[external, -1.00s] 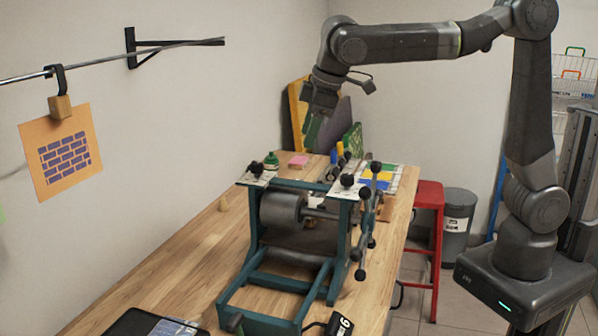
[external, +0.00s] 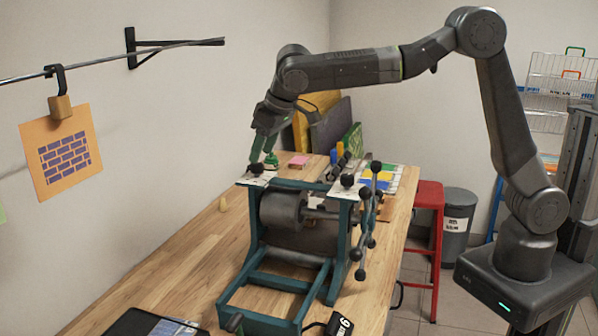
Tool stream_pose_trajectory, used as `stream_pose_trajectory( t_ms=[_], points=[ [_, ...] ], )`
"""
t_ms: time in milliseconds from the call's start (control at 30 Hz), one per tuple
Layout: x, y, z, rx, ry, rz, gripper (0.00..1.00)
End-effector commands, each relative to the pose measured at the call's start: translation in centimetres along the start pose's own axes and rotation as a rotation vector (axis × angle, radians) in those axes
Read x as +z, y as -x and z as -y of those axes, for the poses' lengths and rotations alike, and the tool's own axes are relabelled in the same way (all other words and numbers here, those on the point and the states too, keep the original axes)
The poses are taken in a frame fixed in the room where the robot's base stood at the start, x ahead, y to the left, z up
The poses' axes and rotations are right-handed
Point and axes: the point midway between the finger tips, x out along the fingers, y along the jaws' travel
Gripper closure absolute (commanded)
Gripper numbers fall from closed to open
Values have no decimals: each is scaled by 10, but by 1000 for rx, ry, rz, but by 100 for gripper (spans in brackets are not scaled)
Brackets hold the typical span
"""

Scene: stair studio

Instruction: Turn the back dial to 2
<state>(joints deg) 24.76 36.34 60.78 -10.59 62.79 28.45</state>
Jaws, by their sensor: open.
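The teal printing press (external: 252,225) stands on the wooden table. A black dial knob (external: 255,170) sits on a white scale plate at the press's wall side; I take this as the back dial. A second black knob (external: 347,181) sits on another white plate on the side nearer my base. My gripper (external: 261,152) points down with its green fingers open, just above or around the wall-side knob. I cannot tell whether it touches the knob. The numbers on the plate are too small to read.
The spoked hand wheel (external: 366,235) with black ball ends is on the press's right side. An orange print (external: 62,150) hangs at left.

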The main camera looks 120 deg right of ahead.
Motion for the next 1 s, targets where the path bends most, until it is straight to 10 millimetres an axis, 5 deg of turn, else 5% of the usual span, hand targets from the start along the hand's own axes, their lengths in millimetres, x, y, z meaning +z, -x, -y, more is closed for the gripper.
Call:
stream_pose_trajectory(
  t_ms=[233,600,833,1000],
  points=[
    [0,-29,0,0,-1,0,51],
    [0,-35,0,0,0,0,51],
    [0,-35,0,0,0,-1,96],
    [0,-35,0,2,-5,-1,96]
  ],
)
